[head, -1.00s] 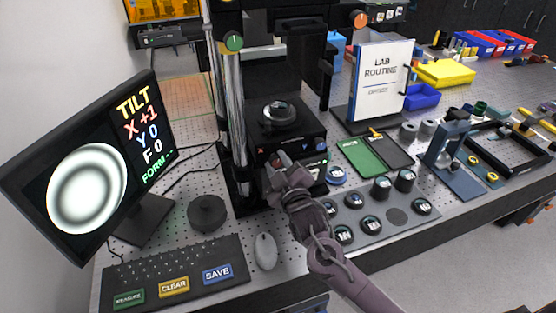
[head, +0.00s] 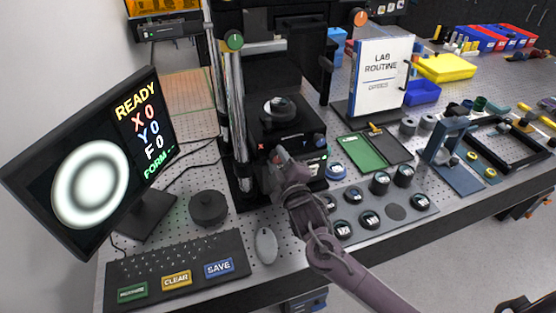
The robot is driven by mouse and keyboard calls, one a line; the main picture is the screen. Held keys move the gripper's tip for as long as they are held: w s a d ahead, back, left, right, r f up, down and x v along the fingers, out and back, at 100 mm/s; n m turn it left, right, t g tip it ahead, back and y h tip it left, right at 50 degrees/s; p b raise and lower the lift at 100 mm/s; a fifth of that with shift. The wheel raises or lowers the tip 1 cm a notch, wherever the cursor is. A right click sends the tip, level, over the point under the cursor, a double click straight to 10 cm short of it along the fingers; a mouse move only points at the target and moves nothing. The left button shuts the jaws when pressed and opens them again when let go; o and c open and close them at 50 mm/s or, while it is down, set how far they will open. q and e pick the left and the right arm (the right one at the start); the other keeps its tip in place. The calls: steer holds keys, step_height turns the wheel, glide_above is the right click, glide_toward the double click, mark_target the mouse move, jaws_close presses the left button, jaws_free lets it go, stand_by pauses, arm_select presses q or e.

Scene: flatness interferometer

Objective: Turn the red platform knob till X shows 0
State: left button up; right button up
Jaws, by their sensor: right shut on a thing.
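The interferometer platform (head: 283,128) stands at the middle with a round part on top. My right gripper (head: 277,158) is at the platform's front left and is shut on the red platform knob, which the fingers mostly hide. A blue knob (head: 319,142) shows on the platform's right front.
A keyboard (head: 180,268) with MEASURE, CLEAR and SAVE keys and a mouse (head: 265,245) lie in front. A grey tray (head: 425,207) of round optics is right of my right gripper. A LAB ROUTINE sign (head: 382,78) and a blue stand (head: 448,150) stand farther right.

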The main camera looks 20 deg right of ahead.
steer(key=o, duration=1)
steer(key=shift+s+f, duration=0.1)
steer(key=shift+s, duration=0.2)
steer(key=shift+s+d+b, duration=0.1)
steer(key=shift+s+b, duration=1.25)
steer(key=shift+s, duration=2.25)
